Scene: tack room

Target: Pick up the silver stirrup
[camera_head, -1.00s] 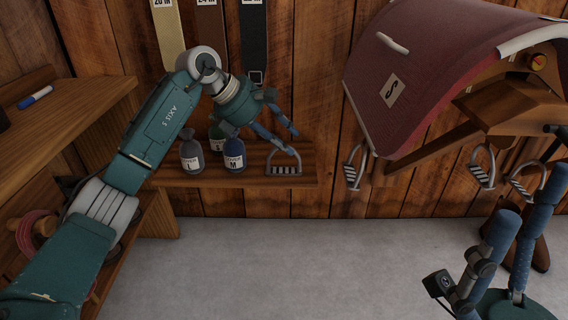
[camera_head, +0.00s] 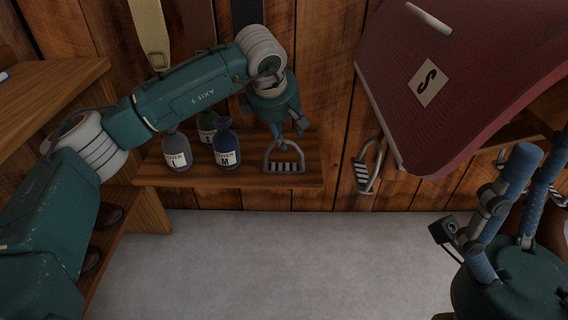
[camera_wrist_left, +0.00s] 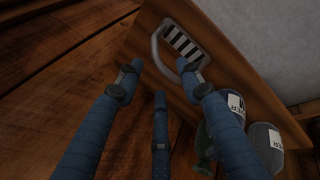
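A silver stirrup (camera_head: 284,160) with a striped tread stands on the low wooden shelf (camera_head: 240,177), right of the bottles. In the left wrist view the stirrup (camera_wrist_left: 182,44) shows just beyond the fingertips. My left gripper (camera_head: 288,133) is at the top of its arch, above the shelf. In the left wrist view the left gripper (camera_wrist_left: 162,78) has its blue fingers spread, with nothing held between them. Whether a finger touches the arch I cannot tell. My right gripper (camera_head: 520,185) is at the lower right with its fingers apart and empty.
Grey (camera_head: 177,152), blue (camera_head: 226,150) and green (camera_head: 207,125) bottles stand close left of the stirrup. Straps hang on the wall. The grey floor (camera_head: 270,265) is clear.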

